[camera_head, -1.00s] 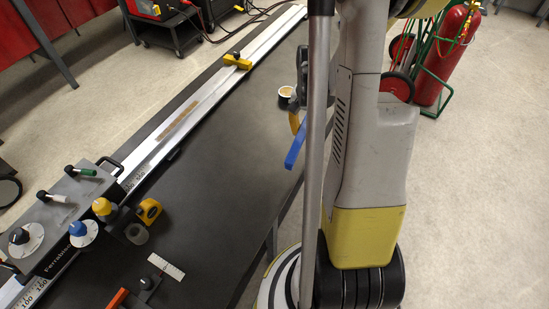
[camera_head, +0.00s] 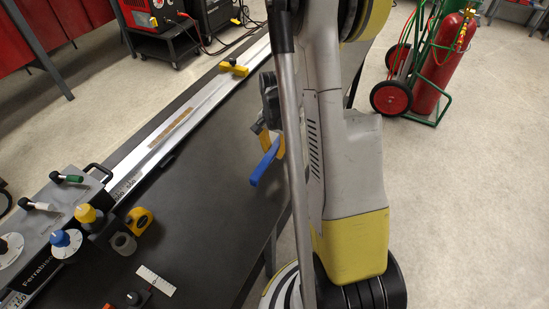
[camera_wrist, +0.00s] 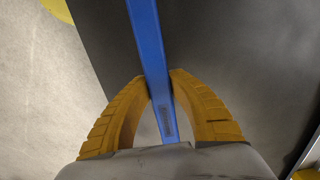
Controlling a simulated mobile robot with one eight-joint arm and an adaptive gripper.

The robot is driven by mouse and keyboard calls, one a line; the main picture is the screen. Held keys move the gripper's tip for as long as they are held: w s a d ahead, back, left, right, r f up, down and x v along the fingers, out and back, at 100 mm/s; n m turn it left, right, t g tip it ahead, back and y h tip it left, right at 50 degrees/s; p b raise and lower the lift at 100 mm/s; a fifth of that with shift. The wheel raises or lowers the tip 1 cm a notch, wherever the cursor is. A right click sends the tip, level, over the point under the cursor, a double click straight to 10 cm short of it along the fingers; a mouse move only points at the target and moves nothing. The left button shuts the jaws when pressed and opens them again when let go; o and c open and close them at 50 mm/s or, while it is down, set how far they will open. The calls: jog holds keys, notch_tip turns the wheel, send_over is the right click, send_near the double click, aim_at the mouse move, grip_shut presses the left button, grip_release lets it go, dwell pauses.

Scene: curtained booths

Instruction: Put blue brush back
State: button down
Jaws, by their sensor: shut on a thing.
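The blue brush (camera_head: 265,161) is in my gripper (camera_head: 272,143) above the dark table (camera_head: 185,215), near its right edge in the head view. In the wrist view, the yellow fingers of my gripper (camera_wrist: 158,82) are shut on the blue handle (camera_wrist: 150,40), which runs from the palm up past the top of the picture. The brush's bristles do not show in either view. The brush hangs tilted in the head view, its lower end pointing down and left.
A silver rail (camera_head: 190,122) with a yellow clamp (camera_head: 233,67) runs along the table's left side. A control box (camera_head: 52,215) with knobs, a yellow tape measure (camera_head: 139,220) and a white scale strip (camera_head: 155,280) are at the lower left.

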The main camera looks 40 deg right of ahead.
aim_at(274, 160)
jog(key=shift+f+b, duration=0.45)
jog(key=shift+f, duration=0.85)
jog(key=shift+f, duration=0.25)
jog(key=c, duration=1.3)
grip_release()
jog(key=shift+o, duration=0.2)
jog(key=shift+r, duration=0.1)
